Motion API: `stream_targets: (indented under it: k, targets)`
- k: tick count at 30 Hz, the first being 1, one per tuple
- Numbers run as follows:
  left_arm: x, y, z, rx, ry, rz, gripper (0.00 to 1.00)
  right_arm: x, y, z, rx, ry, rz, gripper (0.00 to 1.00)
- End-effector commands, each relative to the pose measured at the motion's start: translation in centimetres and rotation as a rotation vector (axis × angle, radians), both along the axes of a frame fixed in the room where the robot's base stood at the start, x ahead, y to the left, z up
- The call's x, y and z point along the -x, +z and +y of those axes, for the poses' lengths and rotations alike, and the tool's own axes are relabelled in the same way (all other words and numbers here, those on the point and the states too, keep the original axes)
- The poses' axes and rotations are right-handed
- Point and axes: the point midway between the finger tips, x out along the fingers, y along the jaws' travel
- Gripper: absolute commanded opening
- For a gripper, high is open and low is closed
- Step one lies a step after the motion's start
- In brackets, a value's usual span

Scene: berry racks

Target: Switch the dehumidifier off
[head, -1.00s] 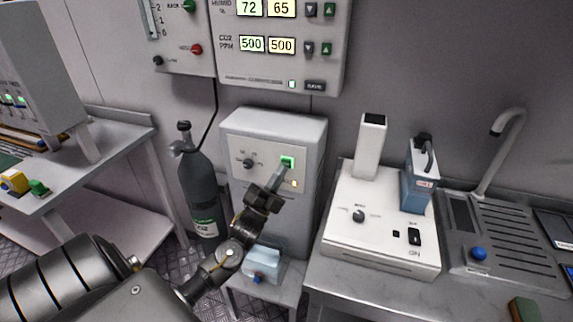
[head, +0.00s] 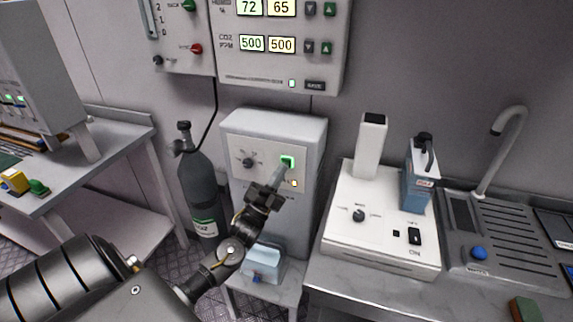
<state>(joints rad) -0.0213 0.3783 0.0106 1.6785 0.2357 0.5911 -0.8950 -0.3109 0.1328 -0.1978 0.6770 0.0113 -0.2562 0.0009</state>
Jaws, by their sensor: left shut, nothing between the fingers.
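The dehumidifier looks to be the grey box (head: 308,140) standing against the wall in the middle of the head view. Its front panel has a dark knob (head: 248,162), a green-lit switch (head: 288,160) and a small amber light (head: 295,183). My left gripper (head: 284,168) is shut and empty, its tips at the lower edge of the green switch. The tips cover part of the switch, and I cannot tell whether they touch it. My right gripper is not in view.
A dark gas cylinder (head: 198,190) stands left of the box. A light blue container (head: 263,262) sits below it. A white device (head: 375,240) is on the right bench. A control panel (head: 283,85) hangs above. A metal table (head: 110,135) is at left.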

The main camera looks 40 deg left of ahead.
Motion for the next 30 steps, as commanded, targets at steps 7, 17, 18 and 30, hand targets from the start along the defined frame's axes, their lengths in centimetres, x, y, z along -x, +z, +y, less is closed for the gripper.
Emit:
stream_targets:
  k: [7, 17, 18, 30]
  targets:
    - [-0.22, -0.02, 0.07, 0.000, 0.000, 0.001, 0.00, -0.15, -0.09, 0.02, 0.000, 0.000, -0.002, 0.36]
    - [-0.32, -0.04, 0.11, 0.000, 0.000, 0.001, 0.00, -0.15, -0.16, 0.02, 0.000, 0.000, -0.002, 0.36]
    - [-0.36, -0.04, 0.12, 0.000, 0.000, 0.001, 0.00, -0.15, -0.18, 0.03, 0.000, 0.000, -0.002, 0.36]
    - [-0.83, -0.02, 0.27, -0.001, -0.001, 0.000, 0.00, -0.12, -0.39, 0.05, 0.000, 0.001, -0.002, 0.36]
